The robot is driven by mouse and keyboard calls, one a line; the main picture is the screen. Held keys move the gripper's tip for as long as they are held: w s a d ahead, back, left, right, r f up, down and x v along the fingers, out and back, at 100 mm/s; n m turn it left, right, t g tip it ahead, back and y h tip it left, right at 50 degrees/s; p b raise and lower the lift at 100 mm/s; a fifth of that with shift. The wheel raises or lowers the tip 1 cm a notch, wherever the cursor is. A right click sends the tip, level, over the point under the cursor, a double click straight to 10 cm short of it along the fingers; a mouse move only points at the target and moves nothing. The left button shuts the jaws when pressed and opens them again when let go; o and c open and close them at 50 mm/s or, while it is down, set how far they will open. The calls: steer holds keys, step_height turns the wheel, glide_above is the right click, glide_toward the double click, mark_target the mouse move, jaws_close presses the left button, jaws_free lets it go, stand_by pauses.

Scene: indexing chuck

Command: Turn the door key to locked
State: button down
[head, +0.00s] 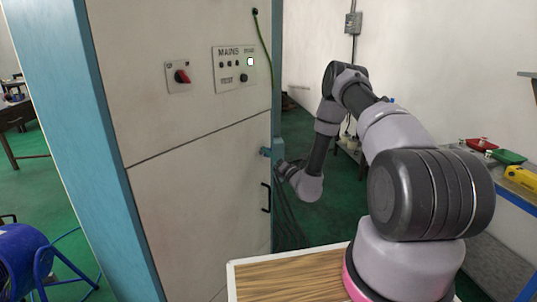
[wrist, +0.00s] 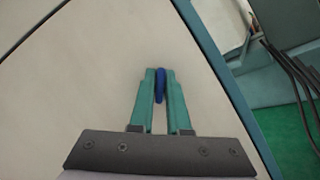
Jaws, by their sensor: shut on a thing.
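My gripper (wrist: 160,87) is shut on a small blue thing, the door key (wrist: 160,80), which shows between the teal fingertips in the wrist view. The key stands against the pale cabinet door (wrist: 100,65). How far it is turned cannot be told, as the fingers cover most of it. In the head view my gripper (head: 266,152) reaches the door (head: 195,205) near its right edge, just above the black door handle (head: 265,197). The key is hidden there.
Above the door is a panel with a red rotary switch (head: 181,77) and a MAINS plate (head: 234,69). Dark cables (wrist: 290,70) hang beside the cabinet's right edge. A wood-topped surface (head: 290,277) lies in front. A blue round machine (head: 25,262) stands at lower left.

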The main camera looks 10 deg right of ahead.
steer(key=n+y, duration=0.1)
steer(key=n, duration=0.2)
steer(key=n+g+y, duration=0.1)
steer(key=n+y, duration=0.1)
steer(key=n, duration=0.1)
steer(key=shift+n+g+y, duration=0.45)
steer(key=shift+n+y, duration=0.1)
steer(key=shift+n, duration=0.7)
steer(key=shift+n+g+y, duration=0.45)
steer(key=shift+n+y, duration=0.1)
steer(key=shift+n, duration=0.7)
steer(key=c, duration=0.9)
jaws_free()
steer(key=shift+c, duration=0.2)
steer(key=v, duration=1.1)
